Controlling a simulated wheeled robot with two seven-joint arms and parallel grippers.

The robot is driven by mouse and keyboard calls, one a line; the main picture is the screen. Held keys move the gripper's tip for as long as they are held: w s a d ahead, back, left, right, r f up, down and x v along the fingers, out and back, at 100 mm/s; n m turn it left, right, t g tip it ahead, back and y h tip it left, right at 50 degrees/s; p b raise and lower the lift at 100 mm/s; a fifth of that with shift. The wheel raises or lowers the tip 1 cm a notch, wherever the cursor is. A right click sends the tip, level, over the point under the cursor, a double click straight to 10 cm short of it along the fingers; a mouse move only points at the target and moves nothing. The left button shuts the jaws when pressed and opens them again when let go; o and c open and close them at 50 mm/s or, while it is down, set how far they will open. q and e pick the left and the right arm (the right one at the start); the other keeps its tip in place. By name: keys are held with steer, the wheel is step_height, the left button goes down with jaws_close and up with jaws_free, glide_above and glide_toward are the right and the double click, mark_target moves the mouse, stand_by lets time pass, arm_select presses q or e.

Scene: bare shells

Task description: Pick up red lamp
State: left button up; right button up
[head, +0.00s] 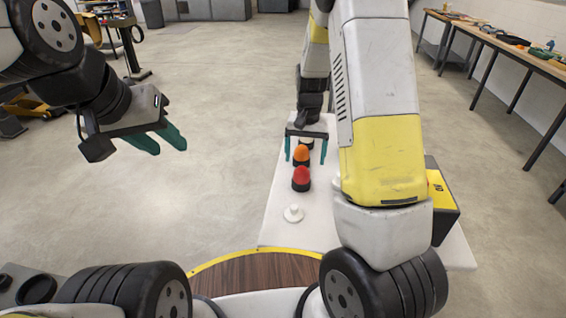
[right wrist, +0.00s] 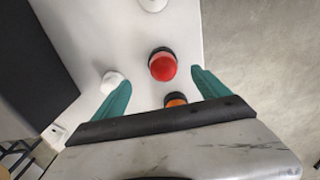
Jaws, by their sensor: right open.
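The red lamp (head: 301,178) is a red dome on a dark base, upright on a white table (head: 275,228). In the right wrist view the red lamp (right wrist: 162,66) appears between and slightly beyond the fingertips. My right gripper (head: 305,151) is open over the far part of the table, behind the red lamp, with no visible contact. An orange lamp (head: 301,153) stands just behind the red one; it partly shows near the palm in the right wrist view (right wrist: 175,100). My left gripper (head: 171,149) is open and empty, off the table to the left.
A white knob-like piece (head: 293,213) stands in front of the red lamp. Another white piece (right wrist: 114,81) is close to a finger in the right wrist view. A yellow and black box (head: 440,200) stands at the table's right. A workbench (head: 510,50) is far right.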

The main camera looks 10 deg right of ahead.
mark_target(302, 175)
steer(key=shift+w+a+f, duration=0.1)
steer(key=shift+w+f, duration=0.05)
steer(key=shift+f, duration=0.3)
steer(key=shift+w+a+f, duration=0.1)
steer(key=shift+f, duration=0.35)
step_height(302, 175, down, 7)
steer(key=shift+w+a+f, duration=0.1)
steer(key=shift+c, duration=0.3)
steer(key=c, duration=1.5)
